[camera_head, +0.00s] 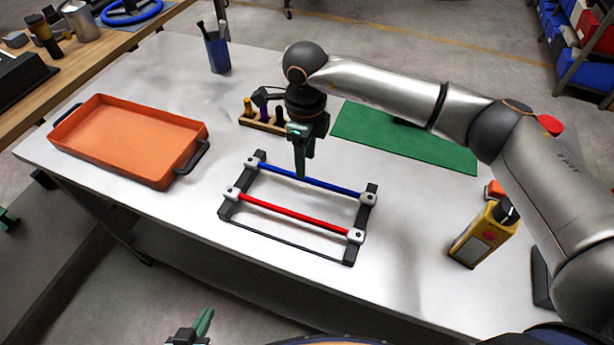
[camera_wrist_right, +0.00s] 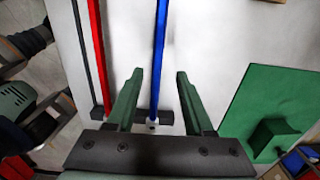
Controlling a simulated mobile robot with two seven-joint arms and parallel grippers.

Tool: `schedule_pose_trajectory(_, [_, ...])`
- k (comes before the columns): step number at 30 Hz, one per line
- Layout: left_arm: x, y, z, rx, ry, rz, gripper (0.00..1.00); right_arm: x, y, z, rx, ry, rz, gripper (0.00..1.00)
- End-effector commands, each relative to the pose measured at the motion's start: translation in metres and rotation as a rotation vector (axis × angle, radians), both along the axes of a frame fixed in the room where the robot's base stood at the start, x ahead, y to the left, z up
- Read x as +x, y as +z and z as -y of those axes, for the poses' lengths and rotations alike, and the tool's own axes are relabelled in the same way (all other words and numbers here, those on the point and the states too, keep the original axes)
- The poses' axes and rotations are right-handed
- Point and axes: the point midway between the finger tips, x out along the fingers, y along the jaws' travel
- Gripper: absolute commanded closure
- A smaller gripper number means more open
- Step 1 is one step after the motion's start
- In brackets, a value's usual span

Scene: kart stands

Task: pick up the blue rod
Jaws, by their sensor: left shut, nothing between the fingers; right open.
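The blue rod (camera_head: 335,187) lies across the back of a dark rack (camera_head: 229,209), its ends in grey holders. The red rod (camera_head: 290,213) lies parallel in front of it. My right gripper (camera_head: 302,170) points down over the blue rod, left of its middle. In the right wrist view the open fingers of my right gripper (camera_wrist_right: 160,76) stand on either side of the blue rod (camera_wrist_right: 158,60); I cannot tell how far down they reach. My left gripper (camera_head: 205,322) is shut and empty at the bottom edge, away from the rack.
An orange tray (camera_head: 125,141) is at the left of the white table. A blue cup (camera_head: 217,54), a small wooden holder (camera_head: 262,124) and a green mat (camera_head: 400,139) lie behind the rack. A yellow bottle (camera_head: 481,238) stands at the right. Bare table surrounds the rack.

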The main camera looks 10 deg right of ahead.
Motion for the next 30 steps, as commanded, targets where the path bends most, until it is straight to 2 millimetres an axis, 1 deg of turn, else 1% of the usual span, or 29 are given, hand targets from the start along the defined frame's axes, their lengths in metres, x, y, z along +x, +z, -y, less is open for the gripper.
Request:
schedule_pose_trajectory(1, [0.0,0.005,0.0,0.0,0.0,0.0,1.0,-0.003,-0.006,0.001,-0.002,0.0,-0.005,0.48])
schedule_pose_trajectory(4, [0.0,0.011,0.0,0.0,0.0,0.0,1.0,-0.008,-0.022,0.002,-0.001,0.0,-0.006,0.48])
schedule_pose_trajectory(6, [0.0,0.011,0.0,0.0,0.0,0.0,1.0,-0.008,-0.033,0.002,0.0,-0.001,-0.005,0.48])
schedule_pose_trajectory(9, [0.0,0.011,0.0,0.0,0.0,0.0,1.0,-0.007,-0.041,0.002,0.0,-0.002,-0.001,0.48])
schedule_pose_trajectory(17, [0.0,0.011,0.0,-0.001,0.001,0.0,1.0,-0.006,-0.044,0.002,0.0,-0.001,0.0,0.48])
schedule_pose_trajectory(30, [0.0,0.011,0.0,-0.001,0.001,-0.001,1.0,-0.006,-0.044,0.002,0.001,0.0,-0.001,0.97])
